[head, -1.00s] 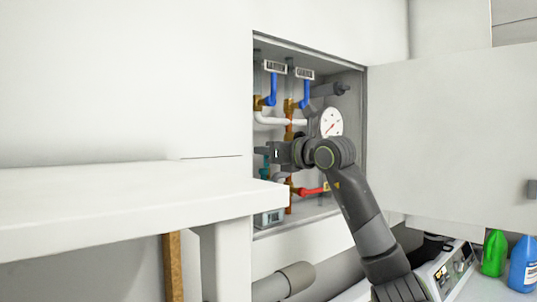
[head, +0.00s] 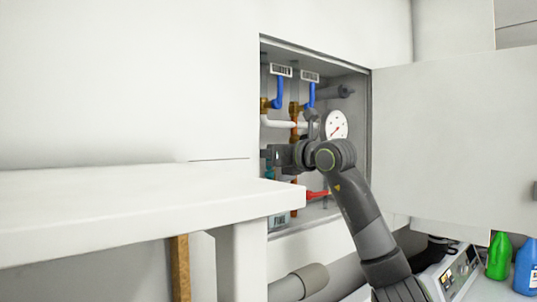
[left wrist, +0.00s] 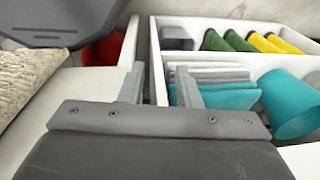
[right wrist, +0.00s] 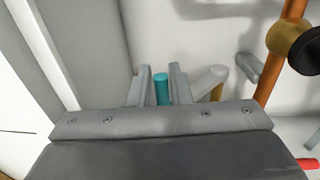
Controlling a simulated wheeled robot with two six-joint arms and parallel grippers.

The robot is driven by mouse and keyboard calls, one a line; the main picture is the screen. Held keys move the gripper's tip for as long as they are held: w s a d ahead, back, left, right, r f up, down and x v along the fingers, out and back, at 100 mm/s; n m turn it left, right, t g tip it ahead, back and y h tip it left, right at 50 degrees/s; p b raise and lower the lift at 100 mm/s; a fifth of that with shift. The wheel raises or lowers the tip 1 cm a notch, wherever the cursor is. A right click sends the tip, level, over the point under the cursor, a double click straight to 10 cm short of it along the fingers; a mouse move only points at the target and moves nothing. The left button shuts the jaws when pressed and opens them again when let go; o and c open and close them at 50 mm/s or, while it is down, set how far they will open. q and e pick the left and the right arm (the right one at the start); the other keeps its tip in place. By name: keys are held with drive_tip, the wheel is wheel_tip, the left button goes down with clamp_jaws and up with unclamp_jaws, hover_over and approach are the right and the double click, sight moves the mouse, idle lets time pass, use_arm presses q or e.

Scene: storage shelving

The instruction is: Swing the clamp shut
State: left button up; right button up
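A teal rod (right wrist: 161,90), perhaps the clamp's handle, stands between the fingers of my right gripper (right wrist: 160,82). The fingers are partly closed around it, with at most slim gaps, so contact is unclear. In the head view my right gripper (head: 270,154) reaches into the open wall cabinet at its left side, and teal shows just below it (head: 270,173). The rest of the clamp is hidden or cannot be made out. My left gripper (left wrist: 162,72) is open and empty in the left wrist view, above a compartmented bin.
The cabinet holds blue-handled valves (head: 278,92), a red handle (head: 316,194), a round gauge (head: 336,124) and copper pipes. Its door (head: 450,140) stands open at right. A white shelf (head: 130,205) is at left. Green (head: 498,256) and blue (head: 526,268) bottles stand lower right.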

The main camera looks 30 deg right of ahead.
drive_tip(key=s+d+b, duration=0.3)
drive_tip(key=s+b, duration=0.6)
drive_tip(key=s, duration=0.8)
idle(0.3)
